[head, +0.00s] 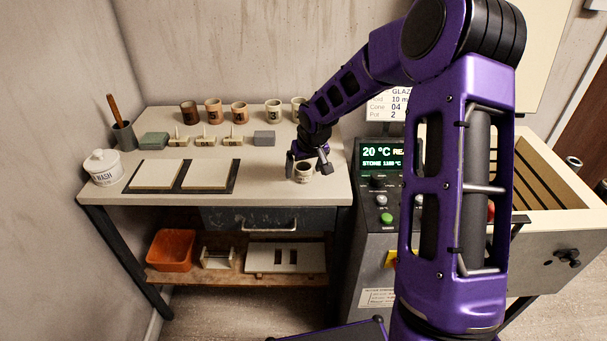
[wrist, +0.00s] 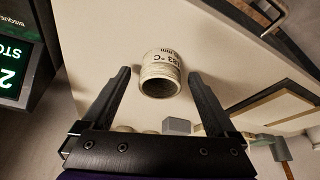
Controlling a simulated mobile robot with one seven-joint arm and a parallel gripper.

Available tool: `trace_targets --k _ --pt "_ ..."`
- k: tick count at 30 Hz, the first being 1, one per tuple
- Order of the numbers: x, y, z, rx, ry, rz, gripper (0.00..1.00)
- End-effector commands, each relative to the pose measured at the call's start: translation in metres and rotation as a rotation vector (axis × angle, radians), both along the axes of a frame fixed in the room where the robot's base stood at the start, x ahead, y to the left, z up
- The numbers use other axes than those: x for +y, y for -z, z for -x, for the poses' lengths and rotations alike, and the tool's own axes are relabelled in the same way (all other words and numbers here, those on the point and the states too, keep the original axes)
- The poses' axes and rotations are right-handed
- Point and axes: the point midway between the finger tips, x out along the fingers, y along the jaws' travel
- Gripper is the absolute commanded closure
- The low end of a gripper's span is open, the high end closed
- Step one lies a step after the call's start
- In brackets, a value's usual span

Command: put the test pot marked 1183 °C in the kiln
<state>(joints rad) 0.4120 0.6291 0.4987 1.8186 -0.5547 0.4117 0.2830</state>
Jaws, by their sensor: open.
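A small pale pot (head: 304,172) stands on the bench top near its front right corner. In the wrist view the same pot (wrist: 161,75) shows dark print ending in "83 °C"; the start of the number is hidden. My gripper (head: 309,165) is open over it. In the wrist view the open gripper (wrist: 160,80) has one finger on each side of the pot, with gaps showing. The kiln (head: 552,236) stands at the right, with pale walls and dark slats in view. My arm hides part of it.
The bench (head: 270,180) holds several pots in a back row, test cones, two pale tiles (head: 157,174) and a white wash jar (head: 103,168). A control panel (head: 384,180) reads 20 °C. A partly hidden card (head: 385,104) hangs behind. An orange bin (head: 171,250) sits below.

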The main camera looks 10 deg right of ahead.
Motion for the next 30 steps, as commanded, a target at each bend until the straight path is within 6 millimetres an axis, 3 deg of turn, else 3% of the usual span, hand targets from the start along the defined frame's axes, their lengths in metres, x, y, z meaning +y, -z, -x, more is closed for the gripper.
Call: trace_targets --k 2,15,17,23,30 --pt "0.0 0.0 0.0 0.0 0.0 0.0 0.16" --pt "0.0 0.0 0.0 0.0 0.0 0.0 0.95" --pt "0.0 0.0 0.0 0.0 0.0 0.0 1.0" --pt "0.0 -0.003 0.0 -0.001 0.0 0.0 1.0" --pt "0.0 -0.044 -0.001 -0.005 0.001 0.001 1.0"
